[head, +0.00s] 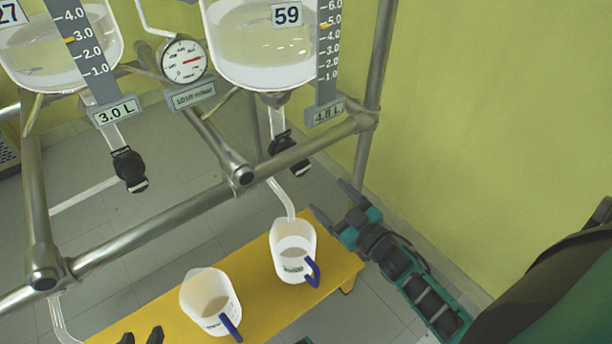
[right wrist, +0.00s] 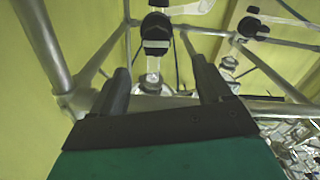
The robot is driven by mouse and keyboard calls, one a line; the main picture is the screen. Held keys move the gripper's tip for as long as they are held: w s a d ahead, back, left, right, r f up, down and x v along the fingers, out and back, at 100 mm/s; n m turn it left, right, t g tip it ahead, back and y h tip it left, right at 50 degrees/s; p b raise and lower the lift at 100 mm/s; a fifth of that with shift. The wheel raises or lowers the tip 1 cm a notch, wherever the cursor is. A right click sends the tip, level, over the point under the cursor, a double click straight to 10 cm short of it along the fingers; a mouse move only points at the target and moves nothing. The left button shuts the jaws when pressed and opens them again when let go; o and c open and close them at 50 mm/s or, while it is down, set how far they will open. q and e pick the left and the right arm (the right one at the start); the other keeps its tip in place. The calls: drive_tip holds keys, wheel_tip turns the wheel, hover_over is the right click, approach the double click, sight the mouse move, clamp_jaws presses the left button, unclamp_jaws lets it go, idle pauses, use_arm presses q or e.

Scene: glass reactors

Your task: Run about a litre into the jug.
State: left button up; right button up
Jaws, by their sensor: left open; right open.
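A white jug with a blue handle (head: 287,236) stands on the yellow bench, beneath the outlet tube (head: 284,197) of vessel 59. A second such jug (head: 197,288) stands to its left. I cannot tell how much either jug holds. Vessel 59 (head: 262,75) holds clear liquid; its plate reads 4.8 L (head: 326,113). Its black-handled valve (head: 283,143) sits below it. My right gripper (head: 335,203) is open and empty, right of the right jug. In the right wrist view, a black valve (right wrist: 155,30) shows beyond the open fingers. My left gripper (head: 141,337) is open at the bottom edge, mostly cut off.
Another vessel (head: 55,75) at left, plate 3.0 L (head: 117,110), has its own black valve (head: 129,168). A pressure gauge (head: 184,61) hangs between the vessels. Metal frame tubes (head: 150,230) cross in front of the valves. The yellow-green wall is close on the right.

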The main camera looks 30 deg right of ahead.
sight(304, 171)
use_arm(q)
drive_tip(key=f+b, duration=0.1)
drive_tip(key=b, duration=0.1)
drive_tip(key=d+f+b, duration=0.1)
drive_tip(key=shift+w+d+f+b, duration=0.15)
drive_tip(key=shift+w+f+b, duration=0.05)
drive_tip(key=shift+w+b, duration=0.15)
use_arm(e)
drive_tip(key=shift+m, duration=0.5)
drive_tip(key=w, duration=0.8)
drive_tip(key=w+a, duration=0.1)
drive_tip(key=w, duration=0.3)
drive_tip(key=shift+w+a, duration=0.1)
drive_tip(key=shift+w, duration=0.05)
drive_tip(key=shift+c, duration=0.3)
use_arm(q)
drive_tip(key=shift+h, duration=0.3)
use_arm(e)
drive_tip(key=c, duration=0.9)
